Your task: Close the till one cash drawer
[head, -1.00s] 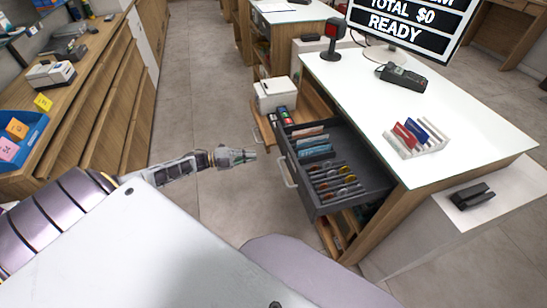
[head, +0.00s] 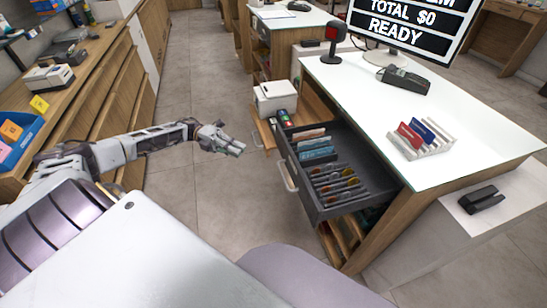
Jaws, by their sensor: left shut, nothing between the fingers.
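The till one cash drawer (head: 378,196) is a dark grey tray pulled out to the left from under the white-topped counter (head: 440,100). It holds banknotes in its far slots and coins in its near slots. A pale handle (head: 289,176) sits on its front panel. My left gripper (head: 240,150) is shut and empty. It is held out from the left, to the left of the drawer's far front corner, with a gap between them in the picture. My right gripper is not in view.
A white printer (head: 277,97) stands on a wooden pull-out behind the drawer. The aisle floor (head: 215,200) is clear.

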